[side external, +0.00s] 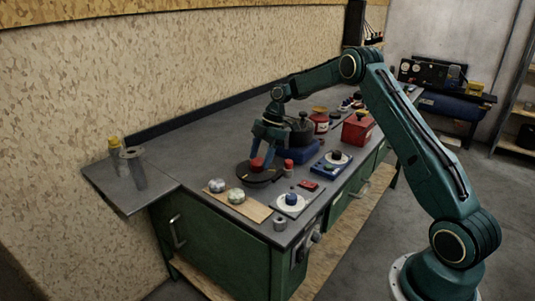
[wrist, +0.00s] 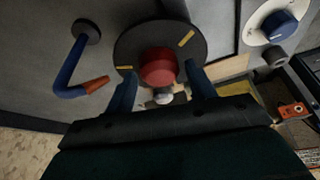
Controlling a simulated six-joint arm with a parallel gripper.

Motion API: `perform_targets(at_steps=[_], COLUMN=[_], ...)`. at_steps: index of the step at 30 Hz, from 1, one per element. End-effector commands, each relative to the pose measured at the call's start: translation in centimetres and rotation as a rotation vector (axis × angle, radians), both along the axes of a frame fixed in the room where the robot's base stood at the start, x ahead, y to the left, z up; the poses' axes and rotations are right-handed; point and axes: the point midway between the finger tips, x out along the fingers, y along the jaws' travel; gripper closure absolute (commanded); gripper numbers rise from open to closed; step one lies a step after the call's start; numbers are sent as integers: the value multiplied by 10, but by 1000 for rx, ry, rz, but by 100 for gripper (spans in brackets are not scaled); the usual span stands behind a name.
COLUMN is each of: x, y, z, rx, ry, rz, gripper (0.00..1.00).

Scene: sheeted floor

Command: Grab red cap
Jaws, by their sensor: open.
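The red cap (side external: 257,163) is a short, round, bright red piece on a dark round disc (side external: 262,177) on the bench. In the wrist view the red cap (wrist: 158,67) sits in front of the dark disc (wrist: 140,37), which has yellow marks. My gripper (side external: 265,153) points down over the disc, with its fingers close to the cap. In the wrist view my gripper (wrist: 160,76) is open, with one blue finger to each side of the cap. I cannot tell whether either finger touches it.
A small red-topped cylinder (side external: 288,164) stands right of the disc. A blue hooked piece with an orange tip (wrist: 72,72) lies left of the disc in the wrist view. A blue knob on a white dial (side external: 291,200), silvery round pieces (side external: 236,196) and a red box (side external: 358,128) are nearby.

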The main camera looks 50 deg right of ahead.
Motion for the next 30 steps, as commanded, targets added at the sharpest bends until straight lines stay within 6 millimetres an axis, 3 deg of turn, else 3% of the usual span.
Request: perform_targets(at_steps=[19, 25, 30], x=[1, 1, 1], y=[3, 3, 2], z=[-7, -7, -6], rx=[0, 0, -1], ry=[-1, -1, -2], rz=[1, 1, 0], gripper=[45, 82, 82])
